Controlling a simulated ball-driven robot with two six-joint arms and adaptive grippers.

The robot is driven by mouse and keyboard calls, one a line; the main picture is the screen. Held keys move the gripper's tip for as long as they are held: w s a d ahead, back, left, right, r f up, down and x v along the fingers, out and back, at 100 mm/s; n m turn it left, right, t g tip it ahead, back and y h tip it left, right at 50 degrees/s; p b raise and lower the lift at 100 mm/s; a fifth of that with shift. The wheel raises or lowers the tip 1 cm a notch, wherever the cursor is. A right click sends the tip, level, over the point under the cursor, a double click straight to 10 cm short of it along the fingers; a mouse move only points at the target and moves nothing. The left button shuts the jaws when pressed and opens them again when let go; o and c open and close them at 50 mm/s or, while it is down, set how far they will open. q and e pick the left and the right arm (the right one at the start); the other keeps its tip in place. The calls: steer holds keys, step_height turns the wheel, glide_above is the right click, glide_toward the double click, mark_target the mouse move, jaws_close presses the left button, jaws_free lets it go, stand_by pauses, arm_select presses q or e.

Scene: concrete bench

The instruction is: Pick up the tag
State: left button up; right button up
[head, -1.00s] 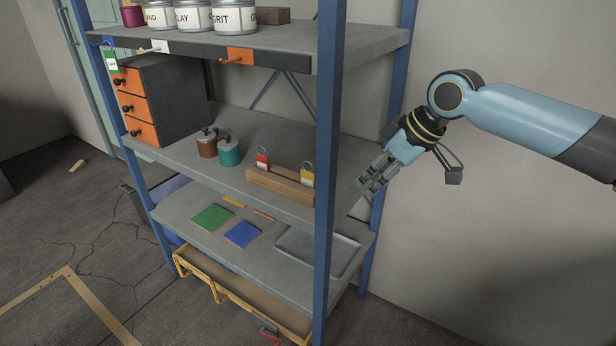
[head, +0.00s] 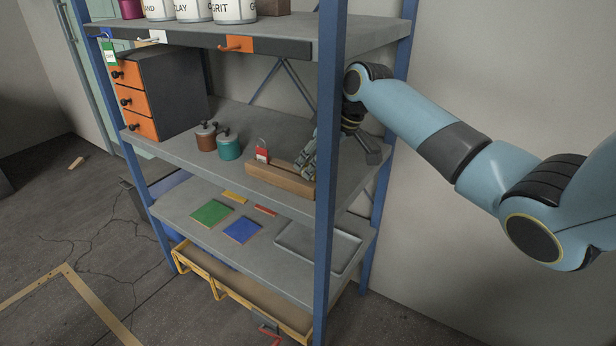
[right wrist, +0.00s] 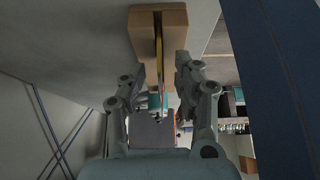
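A wooden block (head: 282,181) with a slot sits on the middle shelf. A red tag with a ring (head: 262,152) stands at its left end. A yellow tag (right wrist: 159,48) shows edge-on in the slot in the right wrist view; in the head view my right gripper hides it. My right gripper (head: 308,160) is at the block's right end. In the right wrist view its fingers (right wrist: 161,66) are apart, one on each side of the yellow tag, with gaps visible. A green tag (head: 110,52) hangs from a blue hook at the upper left. My left gripper is not in view.
A blue shelf post (head: 327,120) stands right in front of my right arm. Brown (head: 206,138) and teal (head: 229,147) lidded pots stand left of the block. An orange-fronted drawer unit (head: 175,90) is farther left. The upper shelf (head: 300,38) is overhead.

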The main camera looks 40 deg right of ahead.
steer(key=shift+w+a+f, duration=0.1)
steer(key=shift+w+f, duration=0.15)
steer(key=shift+f, duration=0.25)
steer(key=shift+c, duration=0.2)
jaws_close()
steer(key=shift+s+r, duration=0.1)
steer(key=shift+r, duration=0.8)
steer(key=s+d+p, duration=0.1)
steer(key=s+d, duration=0.2)
steer(key=s, duration=0.5)
steer(key=s+d+p, duration=0.1)
steer(key=s+d, duration=0.3)
steer(key=s, duration=0.4)
steer(key=shift+s, duration=0.25)
